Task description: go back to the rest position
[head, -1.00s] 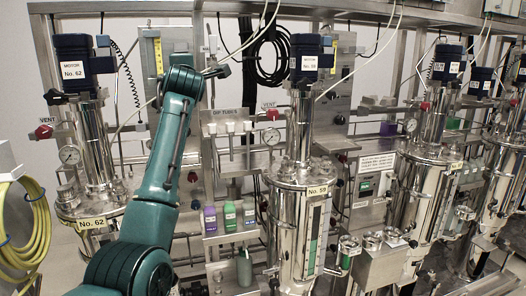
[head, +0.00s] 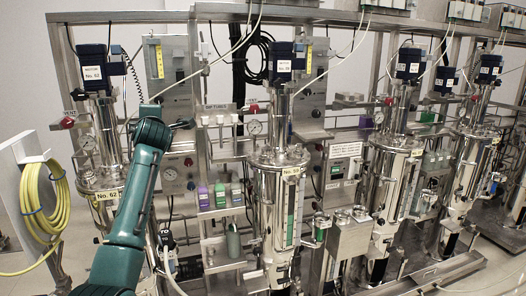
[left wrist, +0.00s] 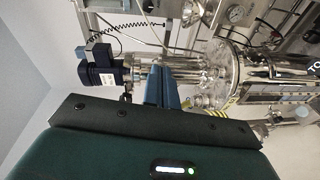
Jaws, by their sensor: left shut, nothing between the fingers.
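My left arm rises from the bottom left in the head view, and its small dark left gripper (head: 184,124) points right, in front of the rack between skids No. 62 and No. 59. In the left wrist view the blue fingers of the left gripper (left wrist: 166,70) are together, with nothing between them. Behind them the wrist view shows a steel vessel (left wrist: 245,68) and a dark motor (left wrist: 100,68), both turned sideways. I cannot tell from the pictures how far the fingers are from the vessel. My right gripper is in neither view.
Skid No. 62 (head: 97,150) stands behind my left arm and skid No. 59 (head: 279,160) to its right. Purple and green bottles (head: 220,194) sit on a small shelf between them. A yellow hose coil (head: 42,200) hangs at the left. More skids stand at the right.

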